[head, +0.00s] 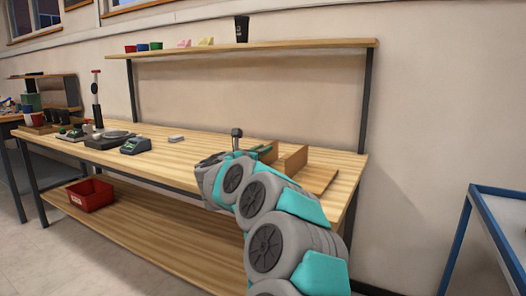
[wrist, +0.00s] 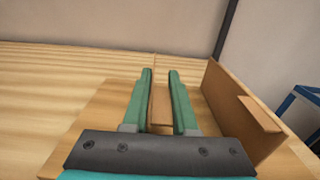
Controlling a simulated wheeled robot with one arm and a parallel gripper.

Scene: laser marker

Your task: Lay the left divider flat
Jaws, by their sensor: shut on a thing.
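My gripper shows its two green fingers (wrist: 160,98) in the wrist view, shut on the left divider (wrist: 160,108), a thin brown panel between them. In the head view my gripper (head: 258,149) is partly hidden behind my arm, and the left divider (head: 271,153) shows only in part beside it. I cannot tell the divider's exact tilt. The right divider (head: 296,160) stands upright on a flat wooden board (head: 320,178). It also shows in the wrist view (wrist: 232,105), to the right of my fingers, apart from them.
The board lies at the right end of the workbench (head: 190,150). A small post-like device (head: 237,138) stands behind my arm. A scale (head: 136,146) and other devices are at the left. A shelf (head: 250,48) runs above. A blue-framed cart (head: 497,225) is at the right.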

